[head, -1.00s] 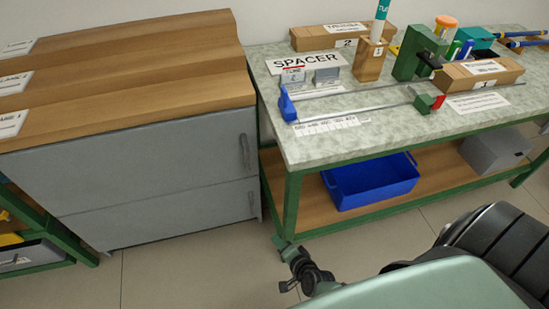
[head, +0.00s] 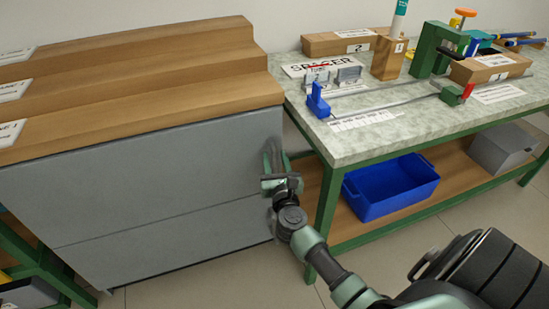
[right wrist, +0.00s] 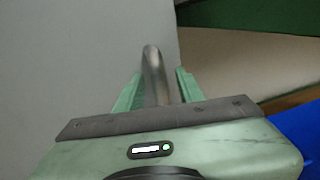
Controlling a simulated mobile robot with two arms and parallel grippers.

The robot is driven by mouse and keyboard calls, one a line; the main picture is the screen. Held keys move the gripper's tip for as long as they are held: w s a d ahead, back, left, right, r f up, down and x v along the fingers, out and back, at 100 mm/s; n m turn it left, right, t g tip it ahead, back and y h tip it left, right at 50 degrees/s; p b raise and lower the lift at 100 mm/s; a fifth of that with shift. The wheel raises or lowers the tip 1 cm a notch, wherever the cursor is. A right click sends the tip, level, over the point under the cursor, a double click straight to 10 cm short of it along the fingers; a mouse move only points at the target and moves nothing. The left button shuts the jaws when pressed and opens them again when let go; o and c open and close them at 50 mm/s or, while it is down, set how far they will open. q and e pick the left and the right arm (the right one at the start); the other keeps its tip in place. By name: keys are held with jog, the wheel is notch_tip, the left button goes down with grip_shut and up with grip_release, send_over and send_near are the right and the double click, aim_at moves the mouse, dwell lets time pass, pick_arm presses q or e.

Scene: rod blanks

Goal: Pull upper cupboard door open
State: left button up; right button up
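The grey upper cupboard door (head: 130,178) is under the stepped wooden top and looks shut. My right gripper (head: 272,160) is at the door's right edge, over the place of its handle, and mostly hides the handle in the head view. In the right wrist view the metal bar handle (right wrist: 153,72) stands between the two green fingers of my right gripper (right wrist: 157,90). The fingers are apart, with a gap on each side of the bar. The door face also fills the left of the right wrist view (right wrist: 70,60). My left gripper is not in view.
A lower grey door (head: 180,242) lies below the upper one. A green-framed workbench (head: 400,128) stands close to the right, with a blue bin (head: 385,190) on its lower shelf. Tiled floor is free in front of the cupboard.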

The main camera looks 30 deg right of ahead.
jog(key=shift+w+d, duration=0.25)
jog(key=shift+w, duration=0.25)
jog(key=shift+c, duration=0.4)
grip_shut()
dwell(0.8)
